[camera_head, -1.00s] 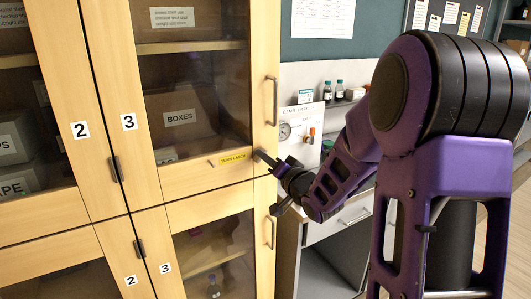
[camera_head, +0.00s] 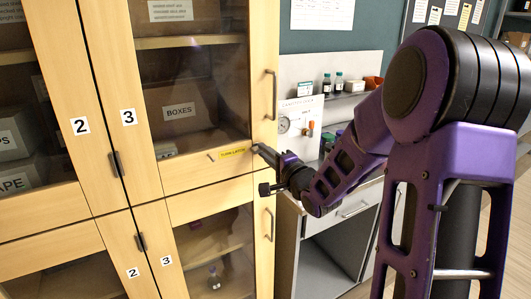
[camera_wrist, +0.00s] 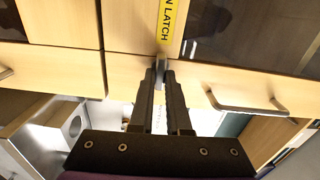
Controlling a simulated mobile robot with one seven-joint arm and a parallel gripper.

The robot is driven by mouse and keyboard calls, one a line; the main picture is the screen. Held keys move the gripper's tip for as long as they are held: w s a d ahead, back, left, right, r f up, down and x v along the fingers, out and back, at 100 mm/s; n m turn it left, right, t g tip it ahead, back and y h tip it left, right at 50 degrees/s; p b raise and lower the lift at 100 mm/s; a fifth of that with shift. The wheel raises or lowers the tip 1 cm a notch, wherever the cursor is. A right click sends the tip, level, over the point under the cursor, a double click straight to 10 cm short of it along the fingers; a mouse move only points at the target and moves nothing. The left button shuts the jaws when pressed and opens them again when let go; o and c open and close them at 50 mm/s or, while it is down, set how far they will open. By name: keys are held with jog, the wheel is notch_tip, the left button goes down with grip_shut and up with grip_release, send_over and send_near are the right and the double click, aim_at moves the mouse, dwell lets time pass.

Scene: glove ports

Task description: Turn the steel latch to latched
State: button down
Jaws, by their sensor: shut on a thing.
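The steel latch (camera_wrist: 161,68) is a small grey piece at the edge of the pale wooden cabinet door, beside the yellow TURN LATCH label (camera_wrist: 166,18). The label also shows in the head view (camera_head: 233,153). My gripper (camera_wrist: 160,82) is shut on the latch, with one dark finger on either side of it in the wrist view. In the head view my gripper (camera_head: 264,153) reaches the door's right edge just right of the label. The fingers hide part of the latch, and I cannot tell its exact angle.
Bar handles sit on the upper door (camera_head: 271,95) and the lower door (camera_head: 269,224), near my gripper. A counter with small bottles (camera_head: 333,84) and a round gauge (camera_head: 284,125) stands to the right, behind my arm. Open floor lies at the far right.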

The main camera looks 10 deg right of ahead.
jog(key=shift+m, duration=0.3)
jog(key=c, duration=0.9)
grip_release()
